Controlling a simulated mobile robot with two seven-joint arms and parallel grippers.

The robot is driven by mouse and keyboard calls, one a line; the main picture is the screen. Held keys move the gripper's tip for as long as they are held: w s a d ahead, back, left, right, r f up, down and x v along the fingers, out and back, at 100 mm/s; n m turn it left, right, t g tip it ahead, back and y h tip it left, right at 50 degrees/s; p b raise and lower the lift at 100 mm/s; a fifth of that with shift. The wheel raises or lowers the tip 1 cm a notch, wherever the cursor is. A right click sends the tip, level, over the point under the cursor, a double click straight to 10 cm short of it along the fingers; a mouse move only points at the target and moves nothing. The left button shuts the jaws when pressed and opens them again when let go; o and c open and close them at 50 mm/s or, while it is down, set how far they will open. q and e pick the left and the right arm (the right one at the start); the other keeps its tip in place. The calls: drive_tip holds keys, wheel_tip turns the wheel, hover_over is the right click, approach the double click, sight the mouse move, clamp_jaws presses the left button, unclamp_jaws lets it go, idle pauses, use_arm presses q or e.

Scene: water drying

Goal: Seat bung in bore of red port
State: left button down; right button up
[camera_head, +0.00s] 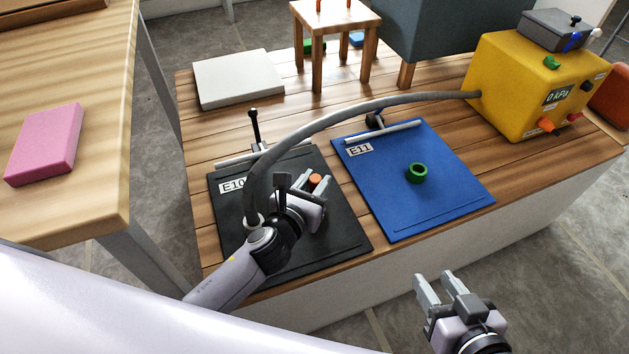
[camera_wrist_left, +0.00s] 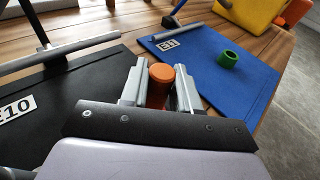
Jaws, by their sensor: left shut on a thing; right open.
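My left gripper (camera_head: 302,190) is shut on an orange cylinder, apparently the bung (camera_wrist_left: 160,84), over the black E10 mat (camera_head: 340,228). The cylinder stands roughly upright between the fingers (camera_wrist_left: 160,88) in the left wrist view. Its lower end is hidden, so I cannot tell if it touches anything. No port with a clearly red bore shows beside it. The yellow box (camera_head: 500,88) has an orange fitting (camera_head: 546,126) and a red fitting (camera_head: 574,117) on its front. A green ring (camera_head: 417,174) stands on the blue E11 mat (camera_head: 455,190). My right gripper (camera_head: 448,284) is open and empty, in front of the bench.
A grey hose (camera_head: 340,112) arches from the yellow box to beside my left wrist. Clamp bars (camera_head: 384,132) cross the far edges of both mats. A white slab (camera_head: 238,78) and a small stool (camera_head: 336,18) stand behind. A pink block (camera_head: 45,143) lies on the left table.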

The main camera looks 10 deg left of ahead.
idle(0.4)
use_arm(q)
drive_tip(key=shift+p, duration=0.35)
idle(0.7)
drive_tip(key=shift+f, duration=0.1)
drive_tip(key=shift+f+b, duration=1)
drive_tip(key=shift+f, duration=0.1)
drive_tip(key=shift+f+b, duration=0.3)
drive_tip(key=shift+f+b, duration=0.35)
drive_tip(key=shift+f, duration=0.1)
drive_tip(key=c, duration=0.8)
unclamp_jaws()
